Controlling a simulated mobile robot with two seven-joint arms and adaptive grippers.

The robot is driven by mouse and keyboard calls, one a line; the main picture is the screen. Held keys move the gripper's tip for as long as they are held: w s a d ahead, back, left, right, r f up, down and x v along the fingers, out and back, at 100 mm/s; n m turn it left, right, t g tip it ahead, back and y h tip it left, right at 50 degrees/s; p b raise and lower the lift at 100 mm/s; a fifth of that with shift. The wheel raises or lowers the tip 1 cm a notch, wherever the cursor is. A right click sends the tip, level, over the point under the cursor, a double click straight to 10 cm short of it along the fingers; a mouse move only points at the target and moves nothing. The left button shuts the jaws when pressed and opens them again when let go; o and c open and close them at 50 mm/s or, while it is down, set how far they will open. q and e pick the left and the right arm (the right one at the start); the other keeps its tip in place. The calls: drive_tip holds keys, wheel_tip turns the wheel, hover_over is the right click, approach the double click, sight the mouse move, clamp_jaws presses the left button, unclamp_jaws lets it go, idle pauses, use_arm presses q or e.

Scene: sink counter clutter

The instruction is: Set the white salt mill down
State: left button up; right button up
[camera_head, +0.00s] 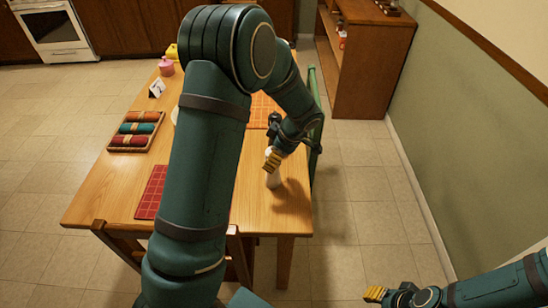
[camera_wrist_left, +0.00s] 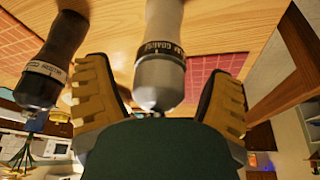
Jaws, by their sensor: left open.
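The white salt mill (camera_head: 272,178) stands on the wooden table (camera_head: 215,215) near its right edge, partly covered by my left gripper (camera_head: 271,160) in the head view. In the left wrist view the white salt mill (camera_wrist_left: 160,72), with a dark lettered band, is between the two spread yellow fingers of my left gripper (camera_wrist_left: 158,98). Gaps show on both sides of it there. Its far end meets the wood. My right gripper (camera_head: 375,293) is low at the right, off the table, over the floor; its finger gap is not clear.
A dark mill (camera_wrist_left: 42,72) stands close beside the white one in the wrist view. A tray of rolled napkins (camera_head: 134,144), a red placemat (camera_head: 150,192), an orange placemat (camera_head: 262,108) and a small card (camera_head: 157,88) are on the table. A green chair (camera_head: 316,110) stands at its right.

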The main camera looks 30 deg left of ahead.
use_arm(q)
drive_tip(key=s+p+v, duration=0.1)
drive_tip(key=p+v, duration=0.1)
drive_tip(key=v, duration=0.8)
drive_tip(key=s+d+f+m+h, duration=0.1)
drive_tip(key=s+d+f+m, duration=0.1)
drive_tip(key=f, duration=0.3)
drive_tip(key=s+d+f+m+h, duration=0.2)
drive_tip(key=d+f+m, duration=0.2)
drive_tip(key=d+f, duration=0.1)
drive_tip(key=s+d+f+m+h, duration=0.2)
drive_tip(key=d+f+m, duration=0.1)
drive_tip(key=f, duration=0.2)
drive_tip(key=shift+s+d+f+m+b, duration=0.2)
drive_tip(key=shift+d+f+m+b, duration=0.1)
drive_tip(key=shift+d+f, duration=0.05)
drive_tip(key=s+d+f+m+t+h, duration=0.1)
drive_tip(key=s+d+f+m, duration=0.2)
drive_tip(key=s+m, duration=0.1)
drive_tip(key=s+d+f+m+t+h, duration=0.1)
drive_tip(key=s+d+f+m+h, duration=0.1)
drive_tip(key=s, duration=0.5)
drive_tip(key=shift+d+f+m, duration=0.85)
drive_tip(key=shift+d+m, duration=0.4)
drive_tip(key=shift+m, duration=0.05)
